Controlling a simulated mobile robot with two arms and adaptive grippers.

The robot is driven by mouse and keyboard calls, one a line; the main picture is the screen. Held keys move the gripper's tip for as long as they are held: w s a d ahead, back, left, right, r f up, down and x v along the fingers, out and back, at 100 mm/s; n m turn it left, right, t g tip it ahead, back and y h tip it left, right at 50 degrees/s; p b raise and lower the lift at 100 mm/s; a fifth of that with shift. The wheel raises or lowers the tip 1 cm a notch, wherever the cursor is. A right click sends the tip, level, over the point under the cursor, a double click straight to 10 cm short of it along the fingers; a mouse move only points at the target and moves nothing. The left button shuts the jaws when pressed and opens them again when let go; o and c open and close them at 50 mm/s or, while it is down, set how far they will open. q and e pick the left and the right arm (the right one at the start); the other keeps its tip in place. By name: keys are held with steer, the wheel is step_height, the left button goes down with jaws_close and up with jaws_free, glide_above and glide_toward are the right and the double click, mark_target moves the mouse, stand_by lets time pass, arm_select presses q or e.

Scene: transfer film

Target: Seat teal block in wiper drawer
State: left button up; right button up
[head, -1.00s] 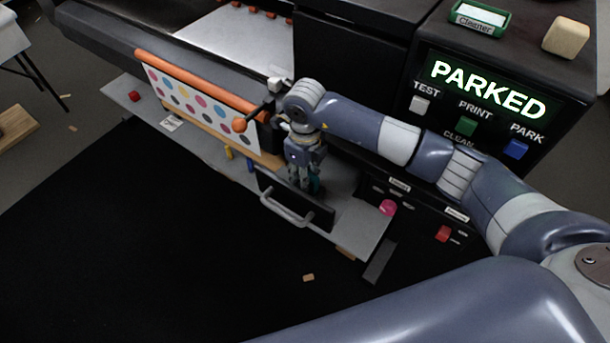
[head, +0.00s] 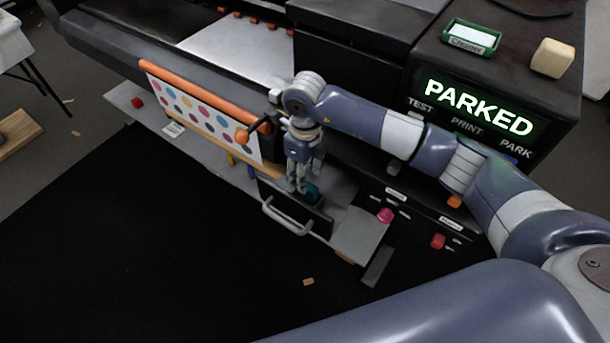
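The teal block (head: 313,193) sits low inside the open wiper drawer (head: 318,226), close behind its black front panel. The drawer has a grey bar handle (head: 284,218). My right gripper (head: 305,182) points down over the drawer, its fingers apart just above and to the left of the block. The fingers partly hide the block, and the front panel hides its base, so I cannot tell how fully it is seated. My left gripper is not in view.
A dotted print panel with an orange roller (head: 208,90) stands left of the gripper. A pink knob (head: 385,215) and red block (head: 438,241) are to the right. A display (head: 478,108) reads PARKED.

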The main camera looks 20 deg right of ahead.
step_height(320, 180, up, 7)
steer(key=p, duration=0.3)
steer(key=shift+a+f, duration=0.1)
steer(key=shift+f, duration=0.05)
stand_by(0.3)
